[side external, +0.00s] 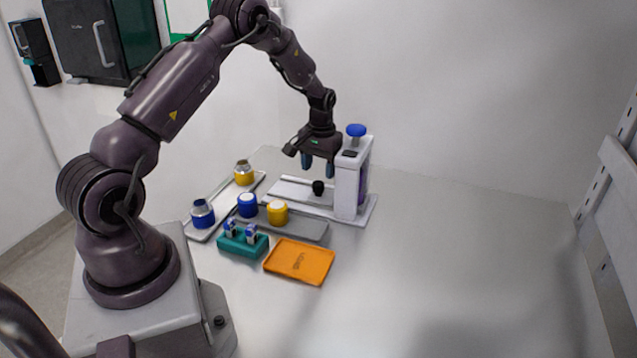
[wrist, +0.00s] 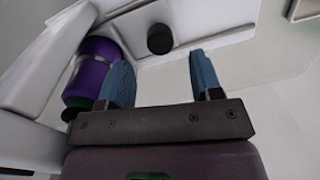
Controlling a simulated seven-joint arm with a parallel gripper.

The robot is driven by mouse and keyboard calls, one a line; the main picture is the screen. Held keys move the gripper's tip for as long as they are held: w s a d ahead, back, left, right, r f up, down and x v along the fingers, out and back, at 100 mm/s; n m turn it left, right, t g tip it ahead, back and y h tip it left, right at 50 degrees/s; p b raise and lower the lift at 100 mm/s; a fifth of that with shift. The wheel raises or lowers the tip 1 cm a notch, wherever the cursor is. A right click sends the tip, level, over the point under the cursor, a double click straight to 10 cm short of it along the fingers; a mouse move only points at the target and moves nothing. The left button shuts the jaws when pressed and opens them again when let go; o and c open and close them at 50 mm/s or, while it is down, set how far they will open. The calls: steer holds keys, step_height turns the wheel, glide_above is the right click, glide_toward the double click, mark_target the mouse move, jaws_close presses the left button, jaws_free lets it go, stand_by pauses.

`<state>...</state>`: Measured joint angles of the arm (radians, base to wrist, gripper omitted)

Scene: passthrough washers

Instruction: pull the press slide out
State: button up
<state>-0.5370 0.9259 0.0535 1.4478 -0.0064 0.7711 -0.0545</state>
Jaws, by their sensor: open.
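The press (side external: 352,180) is a white upright frame with a blue knob on top, standing on a pale base at the back of the table. Its slide (side external: 290,192) is a flat light tray on the base, with a black knob (side external: 318,187) on it. The knob also shows in the wrist view (wrist: 159,39), beyond my fingertips. My gripper (side external: 318,170) is open and empty, above the slide and just left of the press frame. Its blue fingers (wrist: 165,75) are apart, with nothing between them. A purple cylinder (wrist: 92,70) stands inside the press, partly hidden by my left finger.
A grey tray (side external: 312,229) holds blue and yellow capped jars. A light tray (side external: 203,235) holds two open-necked jars. The table's right side is clear.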

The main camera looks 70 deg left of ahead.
mark_target(318, 183)
step_height(318, 183, down, 5)
steer(key=shift+f, duration=0.1)
stand_by(0.3)
jaws_close()
steer(key=s+a, duration=0.8)
steer(key=shift+s+a, duration=0.15)
jaws_free()
